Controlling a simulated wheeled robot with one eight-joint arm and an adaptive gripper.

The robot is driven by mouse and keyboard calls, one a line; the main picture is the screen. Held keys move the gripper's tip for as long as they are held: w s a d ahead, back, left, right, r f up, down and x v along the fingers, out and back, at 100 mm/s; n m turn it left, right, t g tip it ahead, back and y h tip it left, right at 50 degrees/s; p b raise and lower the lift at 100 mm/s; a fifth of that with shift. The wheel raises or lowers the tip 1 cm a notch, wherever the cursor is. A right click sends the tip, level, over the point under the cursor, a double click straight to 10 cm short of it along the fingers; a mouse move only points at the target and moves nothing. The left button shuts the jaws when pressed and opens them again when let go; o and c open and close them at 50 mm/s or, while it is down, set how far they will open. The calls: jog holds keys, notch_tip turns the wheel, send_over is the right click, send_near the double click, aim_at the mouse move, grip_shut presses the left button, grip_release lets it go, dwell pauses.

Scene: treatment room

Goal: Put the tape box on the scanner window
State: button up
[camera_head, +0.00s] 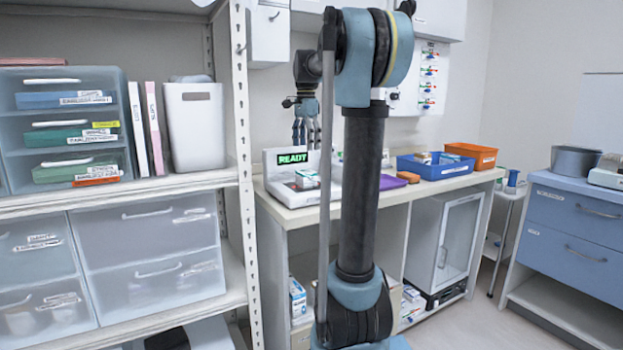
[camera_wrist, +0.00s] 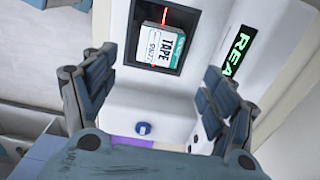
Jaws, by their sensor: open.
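The tape box (camera_wrist: 160,45), white and teal with "TAPE" printed on it, lies on the dark scanner window (camera_wrist: 139,62) in the wrist view. A red scan line shows on the window above and below the box. In the head view the box (camera_head: 307,179) is on the white scanner (camera_head: 297,199), whose display (camera_head: 293,158) reads "READY" in green. My gripper (camera_wrist: 160,72) is open and empty, with the box beyond its spread fingers. In the head view my gripper (camera_head: 301,136) is above the scanner, partly hidden by my arm.
The scanner stands on a counter (camera_head: 272,186). To its right are a purple item (camera_head: 393,182), an orange item (camera_head: 408,177), a blue bin (camera_head: 435,170) and an orange bin (camera_head: 471,155). A shelf rack post (camera_head: 243,130) rises to the left. My arm blocks part of the counter.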

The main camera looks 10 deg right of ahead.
jog(key=s+f+n+t, duration=0.2)
jog(key=s+f+n, duration=1.2)
jog(key=s+f, duration=1.8)
jog(key=s, duration=0.2)
jog(key=shift+s+d+f+n, duration=0.15)
jog(key=shift+s+d+n, duration=0.15)
jog(key=shift+s, duration=0.1)
jog(key=shift+w+f, duration=0.2)
jog(key=shift+w, duration=0.15)
